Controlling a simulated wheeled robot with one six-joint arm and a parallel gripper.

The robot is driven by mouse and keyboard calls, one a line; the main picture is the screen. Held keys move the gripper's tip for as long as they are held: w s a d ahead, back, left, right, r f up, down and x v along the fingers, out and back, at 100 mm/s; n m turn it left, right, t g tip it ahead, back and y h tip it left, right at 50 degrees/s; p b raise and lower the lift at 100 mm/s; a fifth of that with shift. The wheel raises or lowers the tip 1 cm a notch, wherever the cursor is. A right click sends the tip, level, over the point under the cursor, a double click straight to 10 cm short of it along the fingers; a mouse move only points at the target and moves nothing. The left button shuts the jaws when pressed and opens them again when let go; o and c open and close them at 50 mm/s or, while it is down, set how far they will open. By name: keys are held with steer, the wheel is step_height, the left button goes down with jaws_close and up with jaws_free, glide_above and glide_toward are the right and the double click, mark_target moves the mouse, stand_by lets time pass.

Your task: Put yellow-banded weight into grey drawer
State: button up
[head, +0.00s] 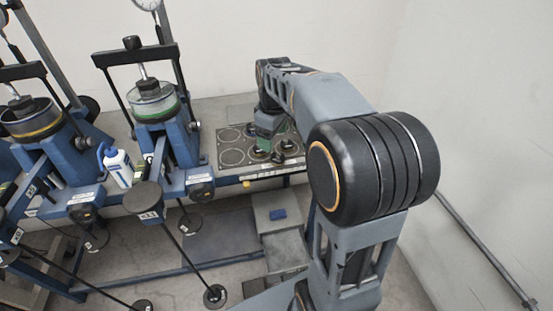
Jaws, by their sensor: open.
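My gripper (266,143) points down over the weight board (231,142), a dark plate with ring-shaped places on the bench. It is open, and its fingertips are small and partly hidden at this distance. Several dark weights (288,145) sit on the board beside and below my gripper. I cannot tell which one carries a yellow band, or whether my gripper touches any. A grey box-like unit (270,202) with a blue patch (278,214) stands low below the bench front; it may be the grey drawer, and I cannot tell whether it is open.
Blue lever frames (170,150) with round cells fill the left. A white bottle with a blue cap (118,167) stands between them. A long lever rod with a dark disc (150,197) projects forward. Hanging weights (215,296) are near the floor. A wall closes the right.

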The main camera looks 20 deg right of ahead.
steer(key=w+d+n+g, duration=0.1)
steer(key=w+d+n, duration=0.2)
steer(key=w+d, duration=0.15)
glide_toward(277, 156)
steer(key=shift+s+a+f+b, duration=0.2)
steer(key=shift+s+f, duration=0.1)
steer(key=shift+s, duration=0.3)
steer(key=shift+s+a+f+b, duration=0.15)
steer(key=shift+s+f, duration=0.15)
steer(key=shift+s, duration=0.25)
steer(key=shift+s+a+f, duration=0.1)
steer(key=shift+s+f, duration=0.05)
steer(key=shift+f, duration=3)
steer(key=shift+c, duration=0.2)
steer(key=c, duration=1.1)
steer(key=shift+r, duration=0.1)
